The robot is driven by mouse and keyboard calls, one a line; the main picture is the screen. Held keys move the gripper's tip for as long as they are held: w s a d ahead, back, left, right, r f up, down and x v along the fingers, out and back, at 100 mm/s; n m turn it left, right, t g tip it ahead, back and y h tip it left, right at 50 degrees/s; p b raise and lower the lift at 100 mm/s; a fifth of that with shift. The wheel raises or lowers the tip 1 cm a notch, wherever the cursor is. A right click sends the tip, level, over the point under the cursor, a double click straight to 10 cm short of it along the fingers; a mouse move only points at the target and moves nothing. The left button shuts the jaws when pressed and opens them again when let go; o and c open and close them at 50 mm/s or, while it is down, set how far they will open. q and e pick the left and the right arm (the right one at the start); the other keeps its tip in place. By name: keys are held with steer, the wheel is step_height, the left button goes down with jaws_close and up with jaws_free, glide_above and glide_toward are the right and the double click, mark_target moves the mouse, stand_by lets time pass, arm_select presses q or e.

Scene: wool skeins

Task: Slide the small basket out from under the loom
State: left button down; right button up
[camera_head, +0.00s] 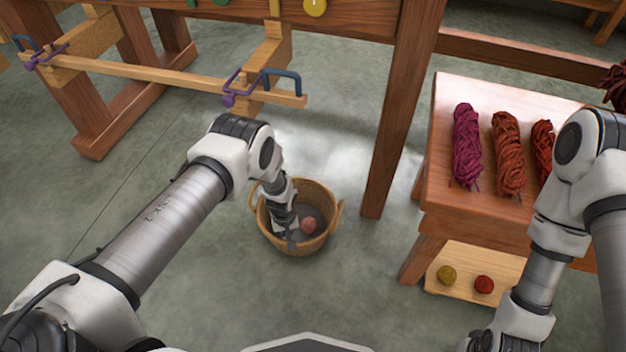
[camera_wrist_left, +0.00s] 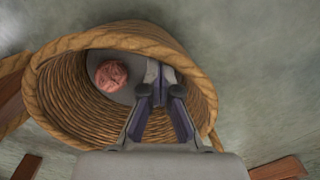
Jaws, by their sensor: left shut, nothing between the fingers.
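The small woven basket (camera_head: 322,191) stands on the floor by the loom (camera_head: 388,130), left of its front post. It is round, with a braided rim and small side handles. A pinkish ball of wool (camera_head: 308,225) lies inside. My left gripper (camera_head: 289,243) points down into the basket's mouth at its near left side. In the left wrist view my left gripper (camera_wrist_left: 160,92) overlaps the basket (camera_wrist_left: 75,95), with the wool ball (camera_wrist_left: 111,75) to the left of the fingers. The fingers are shut with nothing between them. My right gripper is below the picture edge.
A wooden bench (camera_head: 445,93) at the right carries several dark red and magenta skeins (camera_head: 467,147). Its lower shelf (camera_head: 505,263) holds two small wool balls. A loom beam with clamps (camera_head: 170,75) crosses the upper left. Floor in front of the basket is clear.

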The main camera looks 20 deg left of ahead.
arm_select(q)
steer(key=s+p, duration=1.3)
steer(key=p, duration=0.3)
step_height(320, 180, up, 10)
steer(key=w+p, duration=0.1)
steer(key=p, duration=0.7)
steer(key=shift+a+p, duration=0.2)
steer(key=shift+p, duration=0.1)
stand_by(1.3)
steer(key=shift+w, duration=0.15)
